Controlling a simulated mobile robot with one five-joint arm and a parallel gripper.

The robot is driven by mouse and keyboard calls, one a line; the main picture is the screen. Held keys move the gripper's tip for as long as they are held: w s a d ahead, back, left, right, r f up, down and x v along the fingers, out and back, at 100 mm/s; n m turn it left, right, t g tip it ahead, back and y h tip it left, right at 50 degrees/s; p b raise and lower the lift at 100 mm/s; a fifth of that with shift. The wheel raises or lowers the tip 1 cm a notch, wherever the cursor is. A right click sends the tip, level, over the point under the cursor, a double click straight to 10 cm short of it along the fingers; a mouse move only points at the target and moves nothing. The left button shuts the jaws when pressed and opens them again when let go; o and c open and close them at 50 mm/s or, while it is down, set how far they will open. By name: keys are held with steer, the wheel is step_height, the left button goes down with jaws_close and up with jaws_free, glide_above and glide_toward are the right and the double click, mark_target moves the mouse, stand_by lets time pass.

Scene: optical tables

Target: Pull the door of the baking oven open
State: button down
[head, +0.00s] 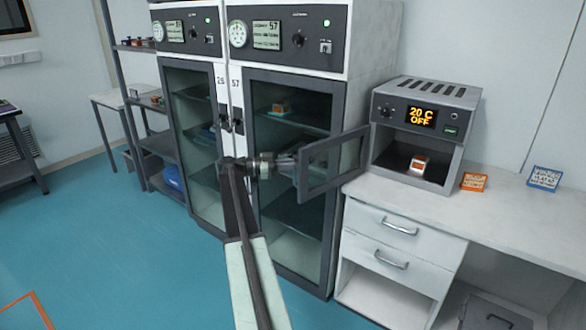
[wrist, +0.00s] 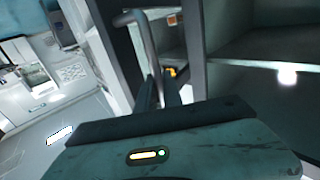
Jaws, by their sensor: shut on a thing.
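The baking oven (head: 428,112) is a grey box on the white bench, with a display reading 20 C OFF. Its framed glass door (head: 335,160) stands wide open, swung out to the left of the cavity. My gripper (head: 291,162) is at the door's free left edge, shut on the handle. In the wrist view the bent grey handle bar (wrist: 148,45) runs down to my fingers (wrist: 166,92), which partly hide its lower end. A small orange and white block (head: 418,163) is inside the oven.
Two tall glass-door cabinets (head: 290,120) stand behind my arm. The white bench (head: 500,215) has drawers below. An orange rack (head: 474,181) and a blue rack (head: 544,178) are right of the oven. Blue floor (head: 110,250) is clear at left.

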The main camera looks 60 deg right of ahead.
steer(key=shift+w+d+r+m+y, duration=0.15)
steer(key=shift+w, duration=0.4)
steer(key=shift+w+d+r+m+y, duration=0.1)
steer(key=shift+w+m+y, duration=0.05)
steer(key=shift+w, duration=0.4)
steer(key=c, duration=1.5)
jaws_free()
steer(key=shift+w+d+f, duration=0.1)
steer(key=shift+f, duration=0.2)
